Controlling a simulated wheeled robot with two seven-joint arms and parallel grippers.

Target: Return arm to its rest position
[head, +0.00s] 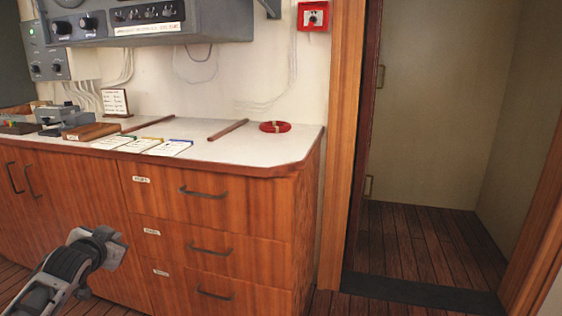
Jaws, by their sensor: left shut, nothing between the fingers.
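My left gripper (112,246) is at the lower left of the head view, at the end of my dark grey arm that comes in from the bottom left edge. It appears in front of the wooden cabinet (240,238), below the level of the counter top. It is shut and holds nothing. Its fingers are small and partly hidden by the wrist. My right gripper is not in view.
The white counter (255,150) carries cards (138,145), a red ring (275,127) and a brown rod (228,130). Drawer handles (210,250) stick out from the cabinet front. A doorway (430,230) with a dark sill (420,293) opens at right.

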